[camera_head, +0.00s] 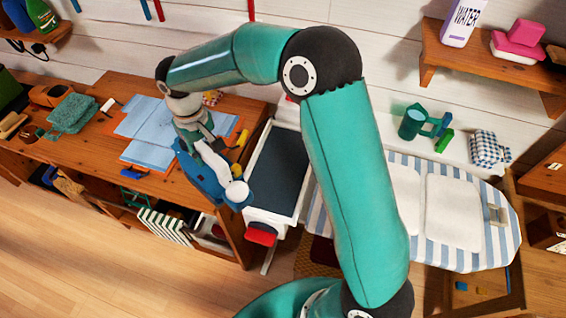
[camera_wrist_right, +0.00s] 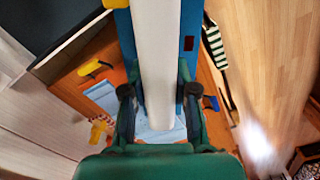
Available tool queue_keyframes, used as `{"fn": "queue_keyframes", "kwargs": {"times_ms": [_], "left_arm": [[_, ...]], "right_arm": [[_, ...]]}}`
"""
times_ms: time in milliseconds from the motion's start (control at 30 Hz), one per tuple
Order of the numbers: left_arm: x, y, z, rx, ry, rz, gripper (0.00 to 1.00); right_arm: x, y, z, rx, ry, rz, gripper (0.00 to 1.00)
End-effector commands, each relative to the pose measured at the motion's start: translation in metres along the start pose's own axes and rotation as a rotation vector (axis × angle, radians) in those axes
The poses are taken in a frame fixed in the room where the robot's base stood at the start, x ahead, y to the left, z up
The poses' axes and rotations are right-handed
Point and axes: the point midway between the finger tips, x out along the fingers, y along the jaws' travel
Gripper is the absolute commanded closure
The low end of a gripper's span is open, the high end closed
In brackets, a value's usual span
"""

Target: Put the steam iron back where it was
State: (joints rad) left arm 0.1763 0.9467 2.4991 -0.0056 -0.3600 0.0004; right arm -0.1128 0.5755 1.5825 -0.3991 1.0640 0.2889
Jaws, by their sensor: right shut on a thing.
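The steam iron, blue with a white bar-shaped handle (camera_head: 212,160), is above the front right part of the wooden desk, near its edge. My right gripper (camera_head: 197,138) is shut on the white handle. In the right wrist view, the handle (camera_wrist_right: 158,45) runs between my right gripper's fingers (camera_wrist_right: 158,105), with the blue body (camera_wrist_right: 122,40) behind it. From these frames I cannot tell whether the iron touches the desk. A white-framed stand with a dark pad (camera_head: 279,165) is just right of the iron, at the left end of the striped ironing board (camera_head: 505,235). My left gripper is not in view.
The wooden desk (camera_head: 118,88) holds light blue sheets (camera_head: 150,125) and a folded green cloth (camera_head: 73,113). A red-ended object (camera_head: 262,233) sits at the stand's front. White folded cloths (camera_head: 455,212) lie on the board. My arm hides the board's left part.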

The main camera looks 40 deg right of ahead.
Motion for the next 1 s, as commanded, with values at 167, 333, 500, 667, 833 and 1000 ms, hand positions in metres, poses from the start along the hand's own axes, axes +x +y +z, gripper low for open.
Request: {"fn": "queue_keyframes", "kwargs": {"times_ms": [167, 333, 500, 667, 833, 1000], "left_arm": [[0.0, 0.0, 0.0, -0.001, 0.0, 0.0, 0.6], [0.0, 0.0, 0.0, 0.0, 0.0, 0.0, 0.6], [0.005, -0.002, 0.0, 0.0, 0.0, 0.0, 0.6], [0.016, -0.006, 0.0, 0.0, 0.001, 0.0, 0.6], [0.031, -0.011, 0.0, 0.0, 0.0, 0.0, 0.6], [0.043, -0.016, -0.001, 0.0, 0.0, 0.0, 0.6]], "right_arm": [[-0.002, 0.01, 0.003, 0.021, 0.004, 0.0, 1.0], [-0.003, 0.016, 0.006, 0.036, 0.005, 0.0, 1.0], [-0.013, 0.028, 0.007, 0.111, 0.009, 0.004, 1.0], [-0.044, 0.058, 0.015, 0.307, 0.018, 0.011, 1.0], [-0.09, 0.097, 0.038, 0.6, 0.022, 0.014, 1.0], [-0.132, 0.128, 0.071, 0.872, 0.018, 0.006, 1.0]]}}
